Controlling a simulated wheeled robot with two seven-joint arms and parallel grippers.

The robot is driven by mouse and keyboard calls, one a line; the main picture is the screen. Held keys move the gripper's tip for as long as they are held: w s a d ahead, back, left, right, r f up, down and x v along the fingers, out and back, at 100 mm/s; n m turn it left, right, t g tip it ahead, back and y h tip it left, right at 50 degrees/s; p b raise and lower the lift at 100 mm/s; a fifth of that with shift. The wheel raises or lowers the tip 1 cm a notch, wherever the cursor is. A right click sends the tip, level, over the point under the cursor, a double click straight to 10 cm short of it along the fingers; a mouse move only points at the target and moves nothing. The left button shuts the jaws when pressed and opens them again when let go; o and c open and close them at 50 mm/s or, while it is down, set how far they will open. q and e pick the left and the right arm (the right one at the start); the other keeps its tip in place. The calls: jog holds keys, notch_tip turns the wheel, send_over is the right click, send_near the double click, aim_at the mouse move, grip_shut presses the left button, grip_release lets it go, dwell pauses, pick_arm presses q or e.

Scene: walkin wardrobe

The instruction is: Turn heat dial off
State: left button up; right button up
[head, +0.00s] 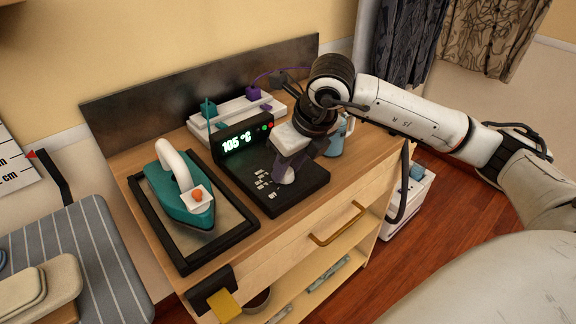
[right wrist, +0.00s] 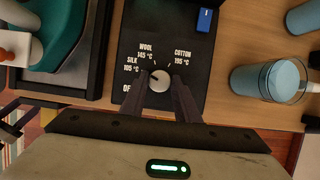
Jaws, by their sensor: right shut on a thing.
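The heat dial (right wrist: 159,80) is a small pale round knob on a black panel (head: 262,200). The panel also shows in the right wrist view (right wrist: 205,66), with labels OFF, SILK 105 °C, WOOL 145 °C and COTTON 195 °C. The dial's dark mark appears to point toward SILK. A lit display (head: 237,143) reads 105 °C. My right gripper (head: 287,170) points down at the panel; in the right wrist view its two fingers (right wrist: 160,90) are shut on the dial from both sides. My left gripper is not in view.
A teal iron (head: 182,207) stands on a black-framed rest (head: 238,248) left of the panel. A blue cup (head: 335,142) stands right of my gripper. A white device (head: 208,122) lies behind. A striped ironing board (head: 70,240) is at the left.

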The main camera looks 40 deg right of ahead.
jog(key=shift+d+f+n+y+b, duration=0.1)
jog(key=shift+n+y+b, duration=0.3)
jog(key=shift+n+b, duration=0.45)
jog(key=shift+n+y+b, duration=0.3)
jog(key=shift+n+b, duration=0.05)
jog(key=shift+n, duration=0.6)
jog(key=shift+w+n+g+y, duration=0.1)
jog(key=shift+n+g+y, duration=0.2)
jog(key=shift+n, duration=0.4)
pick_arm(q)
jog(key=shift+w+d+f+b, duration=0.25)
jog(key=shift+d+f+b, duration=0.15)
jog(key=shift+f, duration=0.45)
pick_arm(e)
jog(key=shift+d+n+g+y, duration=0.15)
jog(key=shift+n+g+y, duration=0.35)
jog(key=shift+n, duration=1.4)
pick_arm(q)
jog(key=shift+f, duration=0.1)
pick_arm(e)
jog(key=o, duration=1)
jog(key=shift+o, duration=0.2)
jog(key=v, duration=1)
jog(key=shift+r, duration=0.3)
